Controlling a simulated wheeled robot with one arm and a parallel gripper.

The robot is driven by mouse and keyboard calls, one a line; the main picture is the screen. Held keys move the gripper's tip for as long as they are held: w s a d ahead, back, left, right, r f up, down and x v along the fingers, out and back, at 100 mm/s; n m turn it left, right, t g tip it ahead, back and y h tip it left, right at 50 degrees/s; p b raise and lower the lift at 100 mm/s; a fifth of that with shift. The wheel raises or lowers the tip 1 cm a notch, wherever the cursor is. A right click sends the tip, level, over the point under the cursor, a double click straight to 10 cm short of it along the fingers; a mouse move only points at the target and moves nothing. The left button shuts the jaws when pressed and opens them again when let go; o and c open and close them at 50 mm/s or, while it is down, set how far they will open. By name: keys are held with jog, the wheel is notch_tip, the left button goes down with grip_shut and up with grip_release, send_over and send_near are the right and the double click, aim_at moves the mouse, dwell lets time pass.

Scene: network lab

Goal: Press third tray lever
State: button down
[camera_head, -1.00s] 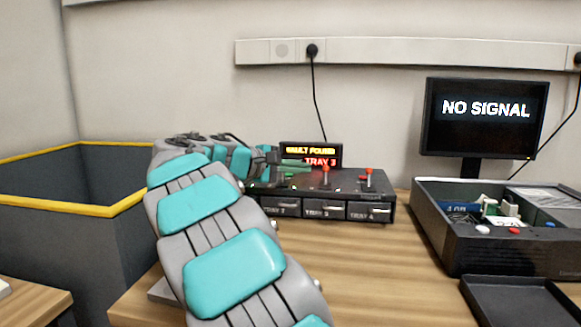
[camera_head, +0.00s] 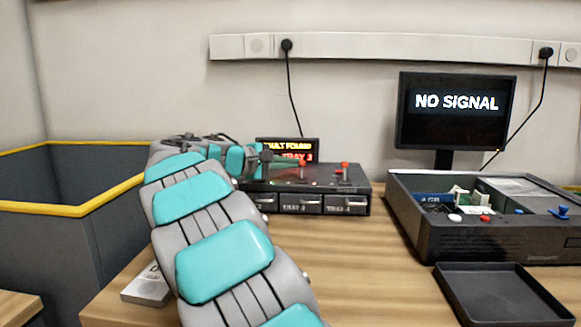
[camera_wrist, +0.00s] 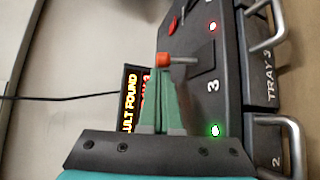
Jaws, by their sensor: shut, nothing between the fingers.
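The black tray unit (camera_head: 364,187) stands on the wooden table with a row of handled trays. In the wrist view, turned sideways, the tray 3 lever (camera_wrist: 177,60) has a red-orange knob on a metal stem beside a white "3". The same lever (camera_head: 302,164) shows in the head view. My gripper (camera_wrist: 168,85) is shut and empty, its green fingertips right by the lever's knob; I cannot tell whether they touch. In the head view my gripper (camera_head: 290,160) comes from the left above the unit. My arm hides the unit's left part.
The fault display (camera_head: 287,148) behind the unit names tray 3. The tray 4 lever (camera_head: 345,172) stands just right. Further right are a monitor (camera_head: 455,135), an open equipment case (camera_head: 460,245) and a black tray (camera_head: 450,285).

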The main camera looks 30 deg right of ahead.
jog(key=shift+s+a+m+t+h+b, duration=0.15)
jog(key=shift+m+h+b, duration=0.3)
jog(key=shift+b, duration=0.5)
jog(key=shift+s+a+m+t+h+b, duration=0.15)
jog(key=shift+m+h+b, duration=0.25)
jog(key=shift+b, duration=0.5)
jog(key=shift+s+r+b, duration=0.1)
jog(key=shift+s+b, duration=0.25)
jog(key=shift+b, duration=0.4)
jog(key=shift+s+a+r+m+h+b, duration=0.1)
jog(key=shift+a+m+h+b, duration=0.1)
jog(key=shift+m+h+b, duration=0.25)
jog(key=shift+s+a, duration=0.35)
jog(key=shift+s, duration=0.05)
jog(key=a+f, duration=0.1)
jog(key=a, duration=0.2)
jog(key=a+f+b, duration=0.1)
jog(key=a, duration=0.2)
jog(key=s+a+f, duration=0.1)
jog(key=a, duration=0.2)
jog(key=shift+a+f+b, duration=0.15)
jog(key=shift+f+b, duration=0.15)
jog(key=shift+f, duration=0.05)
